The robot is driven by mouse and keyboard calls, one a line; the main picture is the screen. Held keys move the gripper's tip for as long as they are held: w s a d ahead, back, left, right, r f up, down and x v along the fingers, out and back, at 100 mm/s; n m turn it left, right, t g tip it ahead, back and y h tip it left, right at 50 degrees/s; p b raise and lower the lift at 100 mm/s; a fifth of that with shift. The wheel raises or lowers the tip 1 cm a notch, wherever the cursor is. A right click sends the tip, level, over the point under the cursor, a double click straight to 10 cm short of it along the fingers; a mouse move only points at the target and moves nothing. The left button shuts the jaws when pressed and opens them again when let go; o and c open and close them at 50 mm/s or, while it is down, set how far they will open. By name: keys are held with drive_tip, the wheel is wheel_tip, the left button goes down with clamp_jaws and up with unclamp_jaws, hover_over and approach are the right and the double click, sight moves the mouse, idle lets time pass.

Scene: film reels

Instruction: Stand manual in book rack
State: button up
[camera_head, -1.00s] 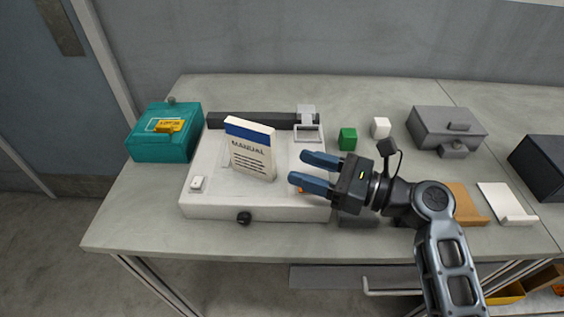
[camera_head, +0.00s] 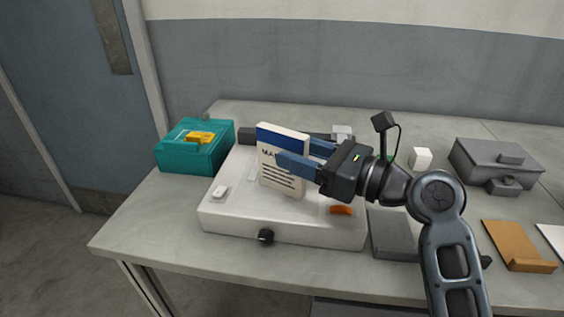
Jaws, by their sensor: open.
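The manual (camera_head: 284,182), a white booklet with a blue top band and dark text, stands upright, slightly tilted, on a flat white box-like device (camera_head: 235,222) on the table. My gripper (camera_head: 298,153) is open at the manual's right side. One blue finger overlaps the front of the manual and covers part of its title; the other finger is behind, near its upper right edge. I cannot tell whether either finger touches it. I cannot identify a book rack for certain.
A teal box (camera_head: 190,152) with a yellow item on top is at the left. A white cube (camera_head: 420,158), a grey box (camera_head: 492,165) and a brown tray-like piece (camera_head: 515,245) lie right. An orange piece (camera_head: 341,210) is on the white device. The table's front left is clear.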

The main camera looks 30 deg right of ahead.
sight(282, 147)
drive_tip(key=x, duration=0.4)
drive_tip(key=shift+d, duration=0.1)
drive_tip(key=shift+r, duration=0.1)
clamp_jaws()
